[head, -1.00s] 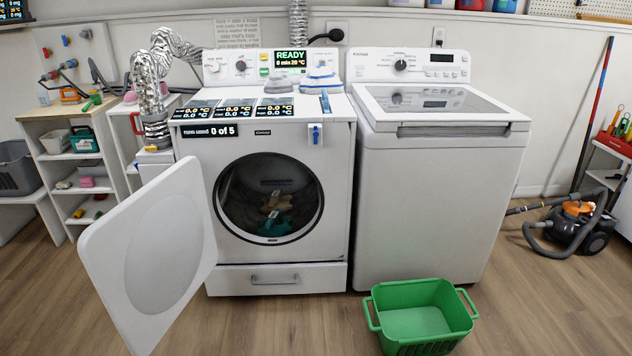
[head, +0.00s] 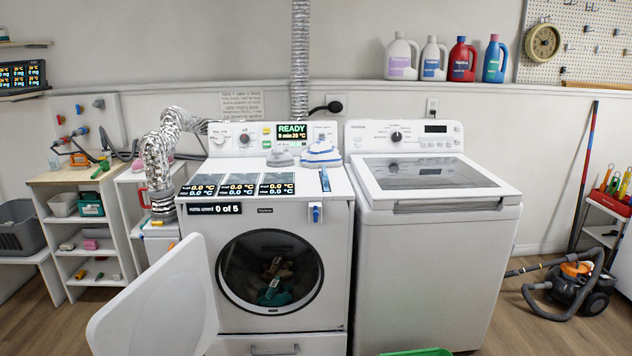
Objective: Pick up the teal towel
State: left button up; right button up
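The teal towel (head: 274,297) lies crumpled at the bottom of the drum of the open front-loading dryer (head: 331,247), seen through its round opening. A brownish cloth (head: 277,267) lies just above or behind it, and the two touch or overlap in this view. The dryer door (head: 150,305) stands swung open to the left. Neither of my grippers shows in the head view.
A top-loading washer (head: 435,265) stands right of the dryer. The green basket (head: 418,352) shows only its rim at the bottom edge. A vacuum cleaner (head: 575,285) is on the floor at right. Shelves (head: 85,225) stand at left, beyond the open door.

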aim_at(275, 290)
jog(key=j+z, duration=0.1)
jog(key=j, duration=0.5)
jog(key=j+z, duration=0.1)
jog(key=j, duration=0.5)
jog(key=j+z, duration=0.15)
jog(key=j, duration=0.45)
jog(key=k+j+z, duration=0.1)
jog(key=j, duration=0.5)
jog(key=k+j+z, duration=0.1)
jog(key=j, duration=0.5)
jog(key=k+j+z, duration=0.1)
jog(key=j, duration=0.5)
jog(key=k+j+z, duration=0.15)
jog(key=j, duration=0.4)
jog(key=k+j+z, duration=0.1)
jog(key=j, duration=0.5)
jog(key=i, duration=0.55)
jog(key=i+l, duration=0.15)
jog(key=i, duration=0.4)
